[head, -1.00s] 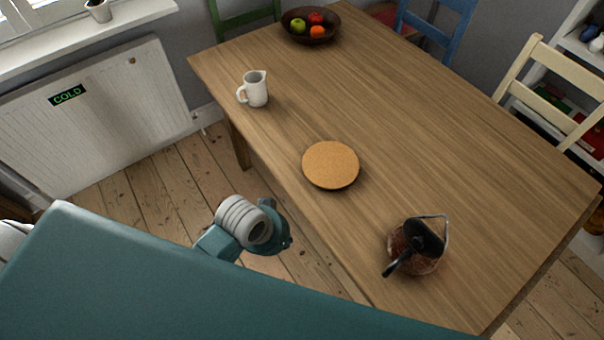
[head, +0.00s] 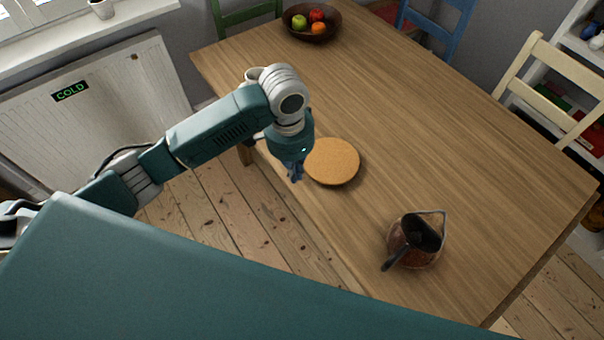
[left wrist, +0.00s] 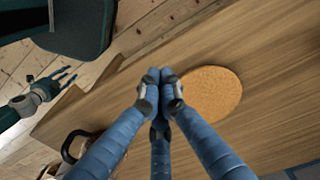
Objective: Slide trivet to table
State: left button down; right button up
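The round cork trivet (head: 335,162) lies flat on the wooden table (head: 430,130), close to its near left edge. It also shows in the left wrist view (left wrist: 212,94), just right of the fingertips. My left gripper (head: 296,178) points down at the trivet's left side, by the table edge. In the left wrist view its blue fingers (left wrist: 160,80) meet at the tips with nothing between them. I cannot tell whether they touch the trivet. My right gripper (left wrist: 58,78) shows small at the left of that view, over the floor, with its fingers spread.
A copper jug (head: 415,243) with a dark handle stands near the table's front end. A fruit bowl (head: 311,24) is at the far end. The table's middle is clear.

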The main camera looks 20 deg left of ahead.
aim_at(302, 181)
pick_arm(q)
jog(key=shift+y, duration=0.3)
jog(key=f, duration=0.3)
jog(key=a+f, duration=0.1)
jog(key=f, duration=0.1)
jog(key=w+a+f+p, duration=0.1)
jog(key=f, duration=0.2)
jog(key=shift+w+a+f, duration=0.1)
jog(key=shift+f, duration=0.2)
jog(key=w+d, duration=0.2)
jog(key=w, duration=0.1)
jog(key=shift+d+r+p, duration=0.1)
jog(key=shift+r+p, duration=0.05)
jog(key=shift+p, duration=0.2)
jog(key=shift+w+d, duration=0.2)
